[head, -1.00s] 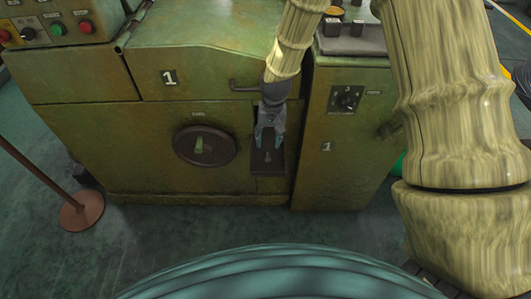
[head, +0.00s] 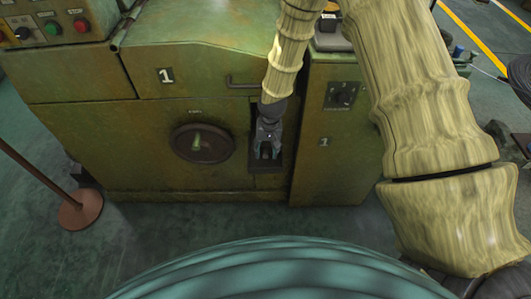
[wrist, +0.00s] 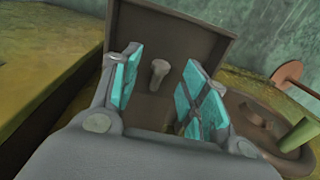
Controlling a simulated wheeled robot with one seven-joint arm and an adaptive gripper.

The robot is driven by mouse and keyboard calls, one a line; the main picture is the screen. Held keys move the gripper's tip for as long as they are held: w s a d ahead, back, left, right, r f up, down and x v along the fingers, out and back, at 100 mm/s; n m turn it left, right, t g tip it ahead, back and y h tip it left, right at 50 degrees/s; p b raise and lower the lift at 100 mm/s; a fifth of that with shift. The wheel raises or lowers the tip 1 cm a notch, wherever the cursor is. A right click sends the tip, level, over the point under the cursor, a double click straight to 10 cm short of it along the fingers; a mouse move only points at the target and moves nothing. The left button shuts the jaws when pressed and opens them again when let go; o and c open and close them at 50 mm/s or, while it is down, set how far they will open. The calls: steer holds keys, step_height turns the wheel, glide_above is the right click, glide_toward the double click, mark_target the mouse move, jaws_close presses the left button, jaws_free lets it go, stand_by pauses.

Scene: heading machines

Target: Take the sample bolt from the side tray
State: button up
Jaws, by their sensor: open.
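The sample bolt (wrist: 159,72) is a small grey bolt with a round head. In the wrist view it stands out in the dark side tray (wrist: 190,29), between my open fingers and beyond their tips. My gripper (wrist: 160,80) has teal pads, is open, and holds nothing. In the head view my gripper (head: 268,152) reaches down into the tray recess (head: 268,168) on the front of the green machine, and hides the bolt there. I cannot tell whether the pads touch the bolt.
A handle bar (head: 243,81) is above. A post with a round base (head: 82,210) stands at left. The floor in front is clear.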

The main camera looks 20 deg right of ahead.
steer(key=shift+a+f, duration=0.1)
steer(key=shift+f, duration=0.9)
jaws_close()
steer(key=shift+r, duration=0.15)
